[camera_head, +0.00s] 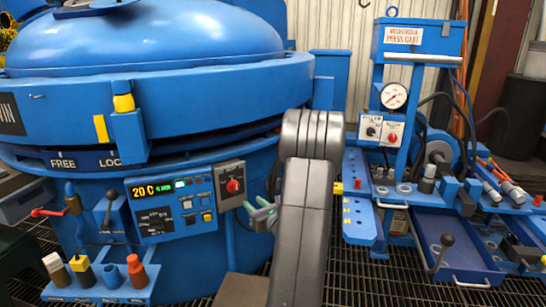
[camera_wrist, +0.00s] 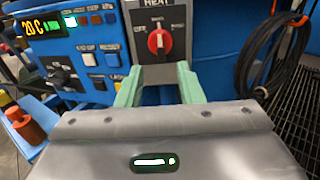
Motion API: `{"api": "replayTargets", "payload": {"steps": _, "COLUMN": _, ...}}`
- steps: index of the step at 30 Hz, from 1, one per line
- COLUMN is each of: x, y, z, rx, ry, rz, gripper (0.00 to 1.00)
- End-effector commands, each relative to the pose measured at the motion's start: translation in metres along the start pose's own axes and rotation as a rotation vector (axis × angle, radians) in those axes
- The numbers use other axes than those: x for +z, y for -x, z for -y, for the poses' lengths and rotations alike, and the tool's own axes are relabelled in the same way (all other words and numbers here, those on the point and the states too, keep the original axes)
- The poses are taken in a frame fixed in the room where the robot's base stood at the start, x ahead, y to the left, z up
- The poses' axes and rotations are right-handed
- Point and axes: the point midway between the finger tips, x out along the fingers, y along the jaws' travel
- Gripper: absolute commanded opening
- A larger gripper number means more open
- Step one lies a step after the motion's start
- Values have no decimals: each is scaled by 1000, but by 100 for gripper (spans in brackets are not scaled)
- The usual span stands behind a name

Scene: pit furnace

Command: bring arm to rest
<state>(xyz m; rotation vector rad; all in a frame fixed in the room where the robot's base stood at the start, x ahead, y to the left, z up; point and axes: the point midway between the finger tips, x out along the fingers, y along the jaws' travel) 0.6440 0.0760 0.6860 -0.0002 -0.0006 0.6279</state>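My gripper (camera_head: 258,213) has pale green fingers and is partly hidden behind my grey arm in the head view. In the wrist view my gripper (camera_wrist: 157,72) shows two fingers apart with nothing between them. It is open and empty. The fingers point toward the grey HEAT switch box (camera_wrist: 158,22) with its red knob (camera_wrist: 160,41). In the head view the switch box (camera_head: 230,184) is just left of and above the fingers. I cannot tell whether the fingertips touch it.
The blue furnace (camera_head: 60,105) with a domed lid fills the left. Its control panel (camera_head: 170,208) reads 20 C. A shelf (camera_head: 105,290) below holds several coloured-top items. A blue press cart (camera_head: 425,40) with gauge and trays stands right. Floor grating (camera_head: 350,280) shows between them.

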Motion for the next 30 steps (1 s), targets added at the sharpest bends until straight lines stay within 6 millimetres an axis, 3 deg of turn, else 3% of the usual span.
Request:
{"api": "replayTargets", "payload": {"steps": 12, "x": -2, "y": -85, "z": -1, "rx": 3, "ry": 0, "rz": 2, "gripper": 34}}
{"api": "replayTargets", "payload": {"steps": 18, "x": -1, "y": -117, "z": -1, "rx": 1, "ry": 5, "rz": 1, "gripper": 34}}
{"api": "replayTargets", "payload": {"steps": 30, "x": 0, "y": -114, "z": -2, "rx": -1, "ry": 111, "rz": -1, "gripper": 34}}
